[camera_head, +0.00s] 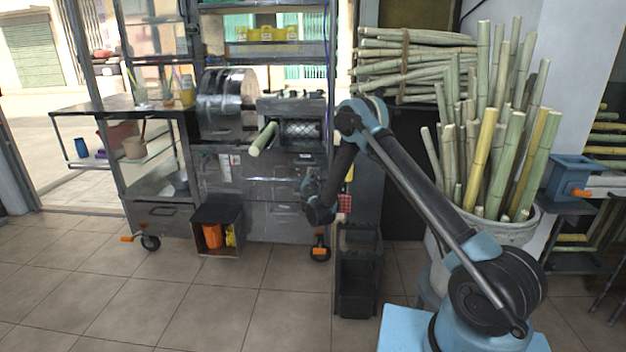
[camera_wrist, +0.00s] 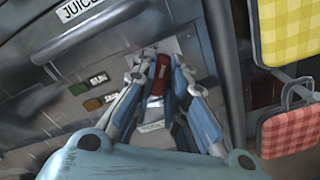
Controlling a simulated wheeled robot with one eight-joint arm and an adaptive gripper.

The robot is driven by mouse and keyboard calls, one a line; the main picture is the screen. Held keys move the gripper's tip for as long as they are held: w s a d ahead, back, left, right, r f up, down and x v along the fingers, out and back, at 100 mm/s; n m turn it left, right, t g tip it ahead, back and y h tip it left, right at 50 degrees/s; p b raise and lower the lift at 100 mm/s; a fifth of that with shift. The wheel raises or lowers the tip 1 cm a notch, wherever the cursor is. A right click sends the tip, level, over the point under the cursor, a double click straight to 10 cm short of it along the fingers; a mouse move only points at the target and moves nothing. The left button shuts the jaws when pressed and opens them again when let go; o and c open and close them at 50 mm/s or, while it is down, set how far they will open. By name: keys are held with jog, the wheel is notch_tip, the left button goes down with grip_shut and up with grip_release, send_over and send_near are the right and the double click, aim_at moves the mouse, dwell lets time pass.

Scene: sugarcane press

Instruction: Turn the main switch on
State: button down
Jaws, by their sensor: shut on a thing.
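The main switch, a red lever or block (camera_wrist: 157,84) on a pale plate, shows in the wrist view on the grey metal front of the press cabinet (camera_wrist: 95,60). My gripper (camera_wrist: 161,62) reaches to it, with one blue-and-grey finger on each side, and is shut on it. The fingers partly cover the switch, so its exact position is hard to tell. In the head view my gripper (camera_head: 311,188) is at the right end of the press cabinet (camera_head: 270,190), and the switch is hidden behind my arm.
Green (camera_wrist: 93,104) and brown (camera_wrist: 79,88) buttons sit left of the switch, below a handle (camera_wrist: 85,36). Yellow (camera_wrist: 285,30) and red checked (camera_wrist: 290,130) items hang at the right. A black crate (camera_head: 358,285) stands near my arm.

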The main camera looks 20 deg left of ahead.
jog(key=m, duration=1)
jog(key=shift+d+f+m, duration=0.2)
jog(key=shift+d+m, duration=0.15)
jog(key=shift+m, duration=0.05)
jog(key=shift+w, duration=0.1)
jog(key=c, duration=1.6)
grip_release()
jog(key=shift+f, duration=0.1)
jog(key=shift+a, duration=0.1)
